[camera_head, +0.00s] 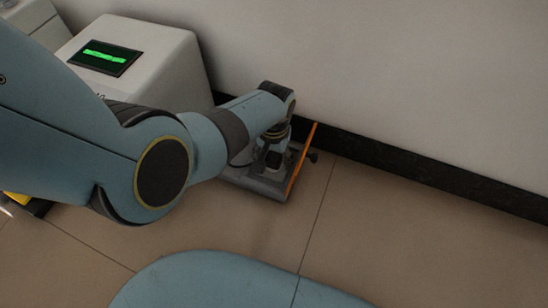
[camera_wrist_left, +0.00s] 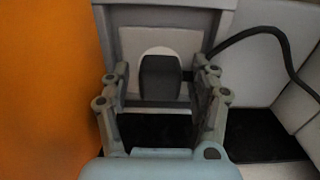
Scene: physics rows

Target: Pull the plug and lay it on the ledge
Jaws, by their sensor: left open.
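A dark grey plug (camera_wrist_left: 160,76) sits in front of a pale plate (camera_wrist_left: 187,46) inside a grey frame (camera_wrist_left: 170,12) in the left wrist view. My left gripper (camera_wrist_left: 161,92) is open, with one finger on each side of the plug in that view; I cannot tell whether they touch it. In the head view my left gripper (camera_head: 274,152) is at the grey fixture (camera_head: 262,186) low by the wall, and it mostly hides the plug's place. I cannot make out which surface is the ledge. My right gripper is not in view.
An orange panel (camera_wrist_left: 45,90) stands close on the left in the wrist view; its edge (camera_head: 301,163) shows in the head view. A black cable (camera_wrist_left: 264,34) curves away right. A white cabinet with a green-lit screen (camera_head: 105,57) stands behind my arm. Tiled floor (camera_head: 400,235) is clear at right.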

